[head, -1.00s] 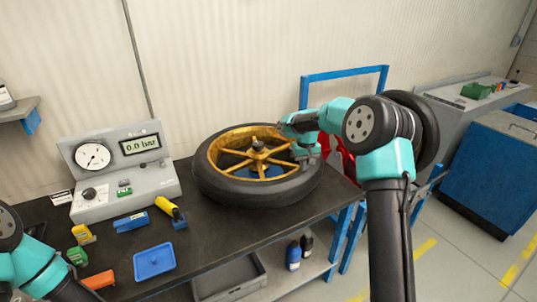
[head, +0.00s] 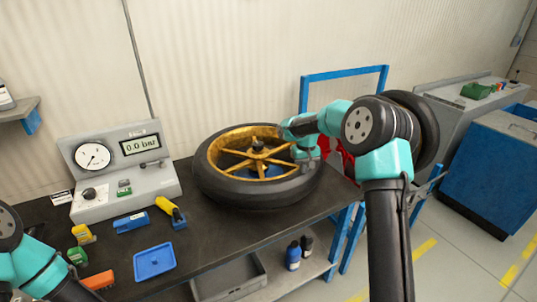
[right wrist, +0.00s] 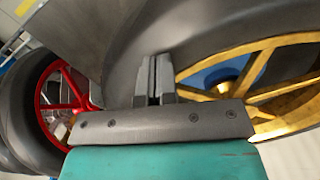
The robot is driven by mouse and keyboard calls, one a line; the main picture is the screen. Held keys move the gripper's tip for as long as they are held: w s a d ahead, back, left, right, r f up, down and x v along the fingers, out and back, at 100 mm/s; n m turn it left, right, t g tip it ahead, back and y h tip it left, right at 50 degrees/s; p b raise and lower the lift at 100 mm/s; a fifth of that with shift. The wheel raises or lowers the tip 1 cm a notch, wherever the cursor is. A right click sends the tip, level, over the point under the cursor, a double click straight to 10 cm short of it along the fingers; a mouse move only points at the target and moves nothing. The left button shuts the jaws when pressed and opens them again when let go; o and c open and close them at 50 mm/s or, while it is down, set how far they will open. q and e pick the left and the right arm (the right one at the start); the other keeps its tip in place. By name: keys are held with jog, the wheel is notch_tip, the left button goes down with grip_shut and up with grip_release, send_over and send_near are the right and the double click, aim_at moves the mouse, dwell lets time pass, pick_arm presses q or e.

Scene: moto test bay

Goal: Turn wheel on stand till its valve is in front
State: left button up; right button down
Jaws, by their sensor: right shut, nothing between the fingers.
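The wheel (head: 209,178) has a black tyre and gold spokes and lies flat on a blue stand (head: 262,171) on the bench. It also shows in the right wrist view (right wrist: 214,88). My right gripper (head: 305,162) is shut and empty at the wheel's right side, over the rim and tyre. In the right wrist view its closed fingers (right wrist: 155,78) point at the tyre; I cannot tell whether they touch it. I cannot make out the valve. My left arm shows at the lower left, but its gripper is out of view.
A gauge box (head: 122,170) reading 0.0 bar stands left of the wheel. A yellow-handled tool (head: 171,209), a blue tray (head: 154,261) and small coloured items lie in front. A red-spoked wheel (right wrist: 62,95) stands beyond the bench's right end.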

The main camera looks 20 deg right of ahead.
aim_at(283, 182)
jog(key=shift+a+f, duration=0.15)
jog(key=shift+s+a+f, duration=0.1)
jog(key=shift+s+a, duration=0.2)
jog(key=shift+a, duration=0.25)
jog(key=shift+s+a, duration=0.25)
jog(key=shift+a, duration=0.4)
jog(key=shift+s+a, duration=0.2)
jog(key=shift+a, duration=0.25)
jog(key=shift+s+a, duration=0.2)
jog(key=shift+a, duration=0.6)
jog(key=shift+s+a+r, duration=0.1)
jog(key=shift+a+r, duration=0.05)
jog(key=shift+a, duration=0.4)
jog(key=shift+s+a+r, duration=0.1)
jog(key=shift+a+r, duration=0.05)
jog(key=shift+a, duration=0.4)
jog(key=shift+a, duration=0.15)
jog(key=shift+a+f, duration=0.15)
jog(key=shift+a, duration=0.95)
